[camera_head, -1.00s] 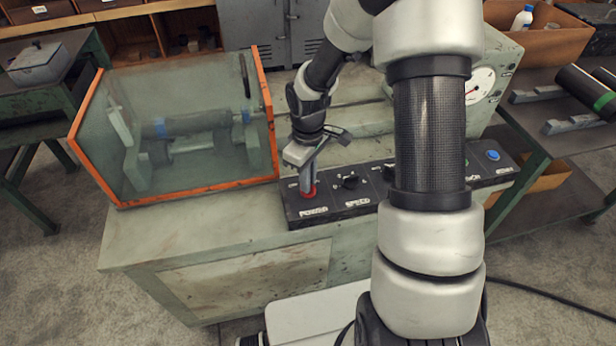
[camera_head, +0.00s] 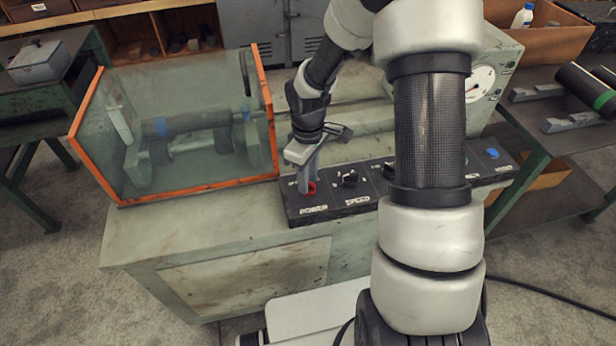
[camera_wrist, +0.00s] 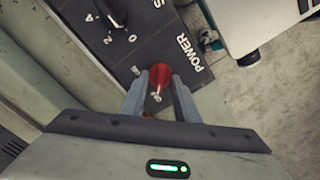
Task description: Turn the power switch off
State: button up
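The power switch is a red knob (camera_head: 312,188) at the left end of the black control panel (camera_head: 338,209), above the POWER label. In the wrist view the red knob (camera_wrist: 161,76) sits between my two fingertips, with a white mark just below it. My gripper (camera_head: 308,181) points down onto the switch, and its fingers partly hide the knob. In the wrist view the gripper (camera_wrist: 160,88) has one finger on each side of the knob, very close to it. I cannot tell whether they press on it. The switch's setting is not clear.
A black SPEED knob (camera_head: 349,179) stands just right of the switch. A blue button (camera_head: 492,153) is at the panel's right end. My arm hides the panel's middle.

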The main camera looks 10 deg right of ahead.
notch_tip(320, 180, up, 17)
jog(key=p, duration=0.2)
jog(key=shift+r, duration=0.2)
dwell(0.5)
jog(key=s+d+r+m+t+h+p, duration=0.1)
jog(key=s+r+m+t+p, duration=0.45)
jog(key=r, duration=0.85)
jog(key=s+r+m+y+p, duration=0.1)
jog(key=s+r+m, duration=0.2)
jog(key=s, duration=1.1)
notch_tip(320, 180, up, 3)
jog(key=shift+a+r+m, duration=0.2)
jog(key=shift+a+m, duration=0.1)
jog(key=shift+m, duration=0.05)
jog(key=shift+o, duration=0.2)
